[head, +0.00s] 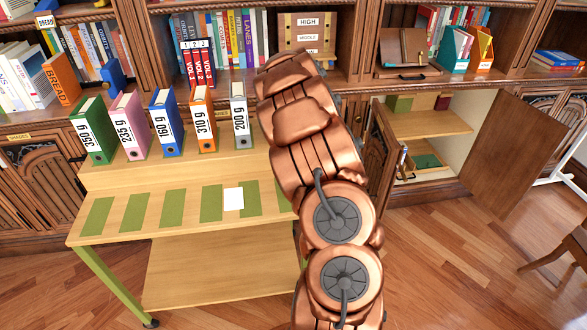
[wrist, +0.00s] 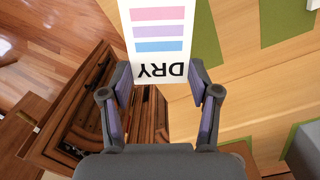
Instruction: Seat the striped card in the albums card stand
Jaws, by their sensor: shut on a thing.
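The striped card (wrist: 157,38) is white, with pink, purple and blue bars and the word DRY upside down in the wrist view. My gripper (wrist: 163,88) is shut on its lower end, one finger at each side. In the head view my arm hides the gripper and the card. No stand in view is legibly marked albums.
An open cabinet door (head: 512,125) juts out at right.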

